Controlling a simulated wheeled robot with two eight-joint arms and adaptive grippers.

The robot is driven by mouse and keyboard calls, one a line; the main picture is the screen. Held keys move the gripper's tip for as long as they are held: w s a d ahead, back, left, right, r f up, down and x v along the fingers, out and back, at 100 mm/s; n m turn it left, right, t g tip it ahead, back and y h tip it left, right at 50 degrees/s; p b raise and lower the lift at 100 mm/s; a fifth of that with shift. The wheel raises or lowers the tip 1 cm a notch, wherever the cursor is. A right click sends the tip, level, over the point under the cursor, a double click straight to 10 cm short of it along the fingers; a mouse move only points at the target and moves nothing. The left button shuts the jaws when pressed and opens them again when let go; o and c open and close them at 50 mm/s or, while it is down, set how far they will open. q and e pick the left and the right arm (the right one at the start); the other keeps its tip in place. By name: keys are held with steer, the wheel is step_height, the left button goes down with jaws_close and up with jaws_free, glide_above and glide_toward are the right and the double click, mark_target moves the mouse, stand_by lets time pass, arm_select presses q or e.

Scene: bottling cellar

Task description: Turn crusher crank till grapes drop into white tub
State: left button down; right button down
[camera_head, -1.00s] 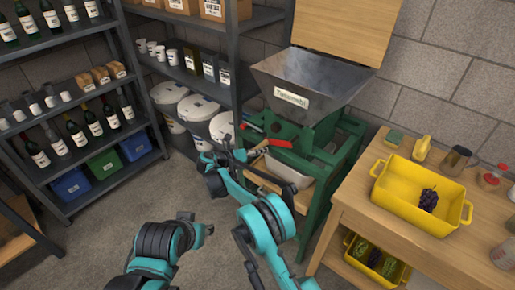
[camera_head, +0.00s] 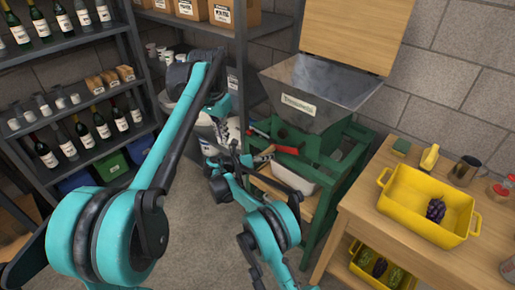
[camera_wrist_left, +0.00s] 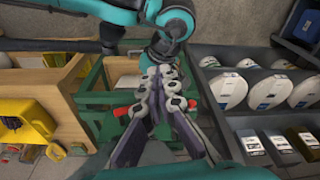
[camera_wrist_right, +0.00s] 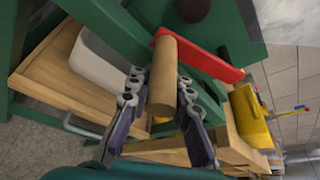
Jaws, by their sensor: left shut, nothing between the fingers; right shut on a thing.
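The crusher has a metal hopper (camera_head: 318,88) with a label, set on a green frame (camera_head: 345,150). Its red crank arm (camera_head: 285,148) points left and ends in a wooden handle (camera_wrist_right: 163,75). My right gripper (camera_head: 256,158) is shut on that handle, with its fingers on either side in the right wrist view. The white tub (camera_head: 294,178) sits under the crusher on a wooden shelf; it also shows in the right wrist view (camera_wrist_right: 100,62). Its contents are hidden. My left gripper (camera_head: 224,134) is shut and empty, left of the crank. No grapes show in the hopper.
A yellow crate (camera_head: 400,208) with dark grapes (camera_head: 436,210) stands on the wooden table (camera_head: 355,215) at right. Another yellow crate (camera_head: 358,266) is below. Bottle shelves (camera_head: 75,85) stand at left. White lidded buckets (camera_wrist_left: 228,88) stand near my left gripper.

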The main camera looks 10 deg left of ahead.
steer(key=shift+w, duration=0.15)
arm_select(q)
steer(key=w+d+f+m+h, duration=0.2)
steer(key=w, duration=0.5)
steer(key=w+d+f+m+h, duration=0.1)
steer(key=w+d+f, duration=0.1)
steer(key=w, duration=0.4)
steer(key=s+d+x, duration=0.1)
steer(key=x, duration=1.2)
steer(key=shift+s+d, duration=0.2)
steer(key=shift+s, duration=0.15)
